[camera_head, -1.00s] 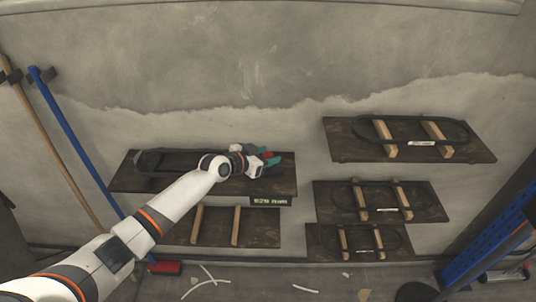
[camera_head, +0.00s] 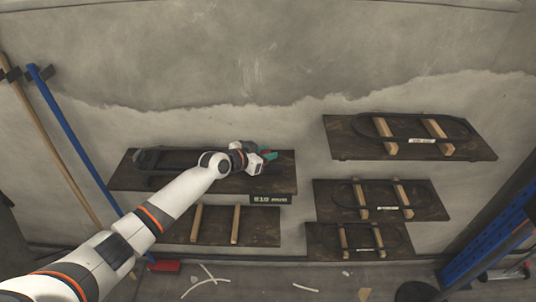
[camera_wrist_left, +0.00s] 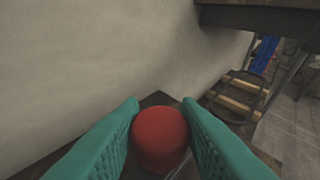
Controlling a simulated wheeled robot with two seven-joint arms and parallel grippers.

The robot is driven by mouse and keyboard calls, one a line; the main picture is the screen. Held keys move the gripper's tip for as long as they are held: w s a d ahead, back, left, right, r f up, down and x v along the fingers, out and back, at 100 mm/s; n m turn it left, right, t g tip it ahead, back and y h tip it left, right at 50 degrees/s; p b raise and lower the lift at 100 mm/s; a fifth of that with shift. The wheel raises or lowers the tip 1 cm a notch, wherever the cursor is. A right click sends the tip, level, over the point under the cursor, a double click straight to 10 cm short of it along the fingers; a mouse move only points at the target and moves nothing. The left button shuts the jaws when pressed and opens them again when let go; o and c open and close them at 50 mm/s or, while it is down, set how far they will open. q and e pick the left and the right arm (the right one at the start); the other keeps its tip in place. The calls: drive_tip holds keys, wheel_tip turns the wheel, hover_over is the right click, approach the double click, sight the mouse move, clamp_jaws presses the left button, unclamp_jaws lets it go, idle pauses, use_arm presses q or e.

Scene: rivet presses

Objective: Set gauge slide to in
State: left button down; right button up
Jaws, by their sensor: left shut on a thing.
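My left gripper (camera_head: 268,153) reaches over the dark upper-left board (camera_head: 280,180) in the head view. In the left wrist view its two green fingers (camera_wrist_left: 160,125) are closed on both sides of a round red knob (camera_wrist_left: 160,137). The knob is mostly hidden by the gripper in the head view. A dark label (camera_head: 270,199) on the board's front edge reads about "610 mm", in small blurred print. A dark oblong frame (camera_head: 148,160) sits on the board's left part, partly behind my arm. My right gripper is not in view.
Several dark boards with wooden bars and black loops are on the wall, such as the upper-right one (camera_head: 345,140). A blue pole (camera_head: 75,140) and a wooden pole (camera_head: 55,150) lean at left. A blue upright (camera_head: 495,235) stands at right.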

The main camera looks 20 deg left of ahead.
use_arm(q)
drive_tip(key=a+b, duration=0.1)
drive_tip(key=a, duration=0.1)
drive_tip(key=s+a+b, duration=0.1)
drive_tip(key=b, duration=0.1)
drive_tip(key=a+b, duration=0.1)
drive_tip(key=a, duration=0.1)
drive_tip(key=shift+s+a+f, duration=0.3)
drive_tip(key=shift+a, duration=0.05)
drive_tip(key=shift+s+a+r+b, duration=0.1)
drive_tip(key=shift+a+r+b, duration=0.05)
drive_tip(key=shift+a+b, duration=0.25)
drive_tip(key=shift+d+r, duration=0.1)
drive_tip(key=c, duration=1.1)
unclamp_jaws()
drive_tip(key=shift+a, duration=0.2)
drive_tip(key=shift+s, duration=0.15)
